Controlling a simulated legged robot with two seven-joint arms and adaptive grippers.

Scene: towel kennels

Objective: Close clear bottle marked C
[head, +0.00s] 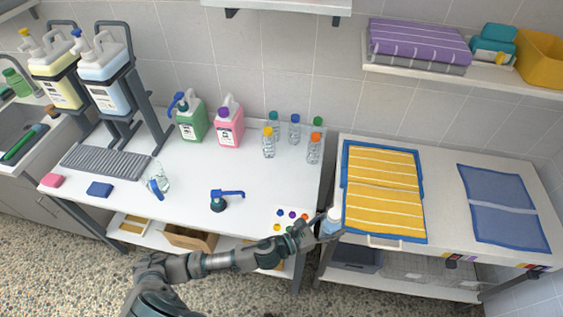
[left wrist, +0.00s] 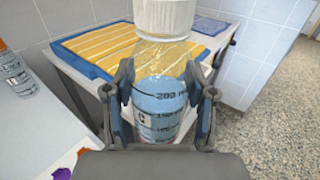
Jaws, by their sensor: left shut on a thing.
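My left gripper (head: 318,235) is shut on a clear bottle (head: 331,226) at the front right corner of the white table. In the left wrist view the bottle (left wrist: 160,92) is between the two fingers (left wrist: 160,105). The bottle looks roughly upright. My right gripper is not in view.
Small coloured caps (head: 291,215) lie beside my left gripper. A blue-handled spray head (head: 226,197) lies mid-table. Several capped clear bottles (head: 268,146) stand at the back. A second table (head: 450,200) to the right bears yellow (head: 384,185) and blue towels (head: 502,205); a gap separates the tables.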

